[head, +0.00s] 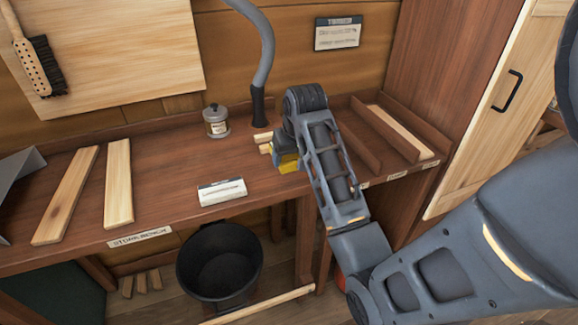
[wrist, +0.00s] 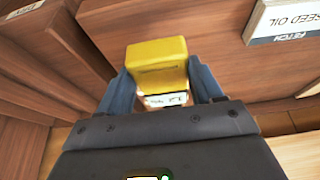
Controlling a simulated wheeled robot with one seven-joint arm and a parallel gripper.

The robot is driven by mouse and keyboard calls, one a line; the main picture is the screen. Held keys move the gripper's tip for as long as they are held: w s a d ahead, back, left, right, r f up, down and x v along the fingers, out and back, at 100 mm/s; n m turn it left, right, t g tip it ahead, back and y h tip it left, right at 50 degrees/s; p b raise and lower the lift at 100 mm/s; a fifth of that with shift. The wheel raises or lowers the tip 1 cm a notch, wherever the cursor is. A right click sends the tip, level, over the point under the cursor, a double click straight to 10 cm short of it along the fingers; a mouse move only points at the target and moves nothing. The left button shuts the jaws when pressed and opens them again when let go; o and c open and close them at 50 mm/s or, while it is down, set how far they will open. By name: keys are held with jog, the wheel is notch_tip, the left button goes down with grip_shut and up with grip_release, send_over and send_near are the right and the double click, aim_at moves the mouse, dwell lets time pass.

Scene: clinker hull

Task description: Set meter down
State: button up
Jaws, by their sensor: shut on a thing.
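The meter is a yellow block with a pale lower face. In the wrist view the meter (wrist: 158,62) sits between the two blue-grey fingers of my gripper (wrist: 160,82), which is shut on it. In the head view the yellow meter (head: 288,163) shows at the end of my arm, over the right-middle part of the bench (head: 165,185). My gripper (head: 282,150) is mostly hidden there by my own arm. I cannot tell whether the meter touches the bench top.
A white label card (head: 222,191), a lidded jar (head: 216,121) and a grey hose (head: 262,70) stand left of the meter. Pale wood strips lie close behind it. Planks (head: 118,185) lie at the left; dividers (head: 350,140) stand at the right. A black bucket (head: 219,262) is below.

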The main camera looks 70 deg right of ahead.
aim_at(290, 168)
jog(key=shift+w+f+p, duration=0.1)
jog(key=shift+f+p, duration=0.2)
jog(key=shift+f, duration=1.75)
jog(key=shift+f, duration=0.1)
jog(key=o, duration=1.2)
jog(key=shift+c, duration=0.2)
